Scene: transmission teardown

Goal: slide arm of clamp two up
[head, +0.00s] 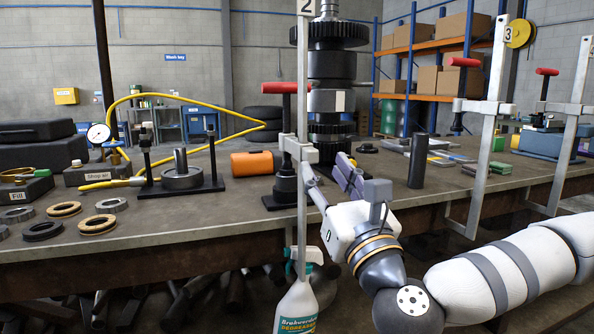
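Clamp two is the upright grey bar (303,110) with the label "2" at its top, standing at the table's front edge. Its sliding arm (298,148) sits low on the bar, just above the tabletop, beneath a red T-handle (280,88). My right gripper (327,170) comes in from the lower right, close beside the bar and just below the sliding arm. Its fingers look spread apart, with nothing seen held between them. Whether a finger touches the clamp is unclear. My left gripper is out of view.
A tall gear stack (331,70) stands behind the clamp. Clamp three (486,130) is to the right. A dark cylinder (418,160) stands right of my gripper. An orange cylinder (254,163) and several rings (97,224) lie left. A spray bottle (298,306) shows below the edge.

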